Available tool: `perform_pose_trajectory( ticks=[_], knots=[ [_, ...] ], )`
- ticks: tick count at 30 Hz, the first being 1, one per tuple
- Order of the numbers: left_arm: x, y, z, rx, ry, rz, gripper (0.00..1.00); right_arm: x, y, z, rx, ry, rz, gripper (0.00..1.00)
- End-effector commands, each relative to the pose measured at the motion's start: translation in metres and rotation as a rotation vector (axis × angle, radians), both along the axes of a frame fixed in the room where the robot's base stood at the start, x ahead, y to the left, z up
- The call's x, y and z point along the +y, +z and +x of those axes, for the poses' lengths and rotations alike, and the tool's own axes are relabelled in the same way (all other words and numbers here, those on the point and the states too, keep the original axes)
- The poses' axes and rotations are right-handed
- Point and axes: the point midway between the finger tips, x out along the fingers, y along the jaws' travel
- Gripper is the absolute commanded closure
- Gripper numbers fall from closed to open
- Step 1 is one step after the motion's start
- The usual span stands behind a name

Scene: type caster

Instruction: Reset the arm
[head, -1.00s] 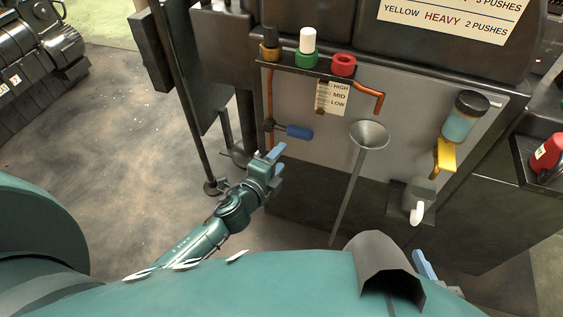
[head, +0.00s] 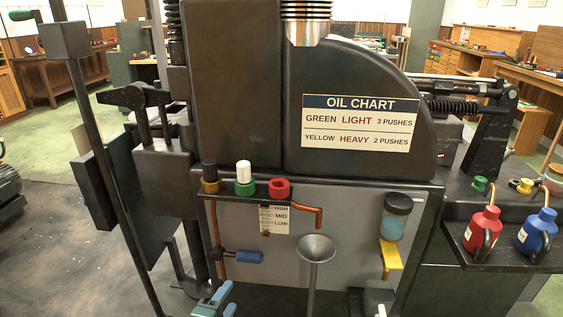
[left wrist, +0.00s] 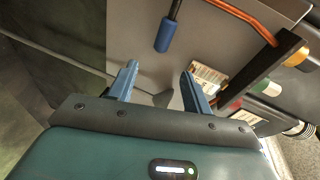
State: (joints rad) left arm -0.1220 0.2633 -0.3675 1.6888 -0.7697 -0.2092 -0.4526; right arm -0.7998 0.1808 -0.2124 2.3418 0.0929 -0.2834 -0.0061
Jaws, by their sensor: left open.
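My left gripper (head: 216,303) shows at the bottom edge of the head view, in front of the machine's grey panel (head: 345,215). In the left wrist view its two blue fingers (left wrist: 160,84) stand apart with nothing between them. Beyond them are a blue-handled lever (left wrist: 165,36), an orange pipe (left wrist: 245,17) and the panel. In the head view the same blue handle (head: 249,257) is above and to the right of the gripper, apart from it. Most of my left arm is below the head view.
A funnel (head: 317,248) stands right of the blue handle. Green (head: 245,188) and red (head: 279,188) valves sit on a rail above. A jar (head: 395,216) with a yellow lever (head: 390,255) is at right. Red (head: 482,232) and blue (head: 536,235) oil cans stand on a side shelf.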

Motion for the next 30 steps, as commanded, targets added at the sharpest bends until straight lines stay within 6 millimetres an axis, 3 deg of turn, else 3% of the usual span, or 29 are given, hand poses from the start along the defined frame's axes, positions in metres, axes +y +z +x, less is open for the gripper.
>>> perform_pose_trajectory(
  ticks=[6,15,21,30],
  knots=[
    [-0.012,0.007,-0.085,0.202,0.119,-0.577,0.5,0.001,-0.001,-0.001,0.005,-0.002,0.002,0.64],
    [-0.014,0.042,-0.16,0.4,0.269,-1.171,0.5,0.001,-0.002,-0.001,0.006,-0.002,0.003,0.64],
    [-0.014,0.069,-0.193,0.493,0.349,-1.461,0.5,0.001,-0.001,-0.001,0.008,-0.002,0.002,0.64],
    [-0.015,0.088,-0.186,0.544,0.4,-1.378,0.5,0.001,0.021,0.001,0.086,0.007,-0.049,0.64]
  ],
)
